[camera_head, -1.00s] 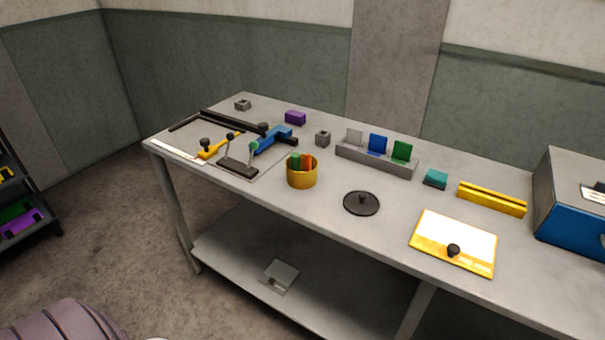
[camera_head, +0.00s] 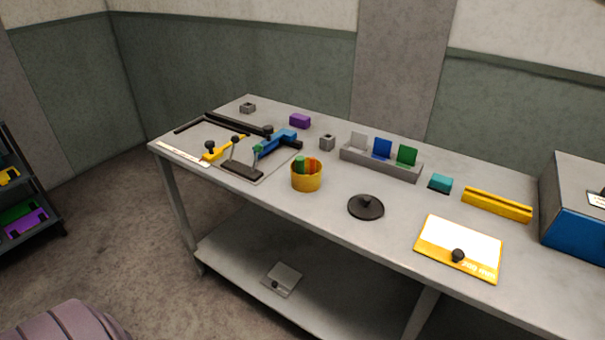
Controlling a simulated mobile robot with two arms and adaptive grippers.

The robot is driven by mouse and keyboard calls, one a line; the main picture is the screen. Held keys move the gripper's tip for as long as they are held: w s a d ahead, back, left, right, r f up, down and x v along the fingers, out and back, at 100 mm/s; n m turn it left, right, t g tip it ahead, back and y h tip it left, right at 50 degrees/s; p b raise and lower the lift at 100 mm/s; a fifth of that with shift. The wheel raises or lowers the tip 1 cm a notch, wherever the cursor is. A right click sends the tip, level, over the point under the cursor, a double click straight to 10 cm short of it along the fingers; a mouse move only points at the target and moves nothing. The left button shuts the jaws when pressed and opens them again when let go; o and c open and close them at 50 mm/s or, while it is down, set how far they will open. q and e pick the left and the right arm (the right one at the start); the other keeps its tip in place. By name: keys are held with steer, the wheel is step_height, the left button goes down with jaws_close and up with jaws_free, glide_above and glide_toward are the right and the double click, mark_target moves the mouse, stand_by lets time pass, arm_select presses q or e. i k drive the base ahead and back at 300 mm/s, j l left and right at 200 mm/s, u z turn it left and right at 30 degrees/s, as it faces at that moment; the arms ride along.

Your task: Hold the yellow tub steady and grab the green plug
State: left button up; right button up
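The yellow tub (camera_head: 306,180) stands upright on the grey table, left of the middle of the view. The top of the green plug (camera_head: 300,163) shows inside the tub, at its left side. An orange piece (camera_head: 312,166) stands in the tub beside it. The lower parts of both are hidden by the tub's wall. Neither of my grippers is in view.
A black knobbed disc (camera_head: 366,207) lies right of the tub. A jig with clamps (camera_head: 240,150) is to its left. Behind are a grey block (camera_head: 327,142) and a rack (camera_head: 381,163) of upright plates. A yellow-edged board (camera_head: 458,248) lies at the right front.

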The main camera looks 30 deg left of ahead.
mark_target(300, 160)
steer(key=j+z, duration=0.3)
steer(key=j, duration=1.35)
steer(key=i+j, duration=0.05)
steer(key=i, duration=0.05)
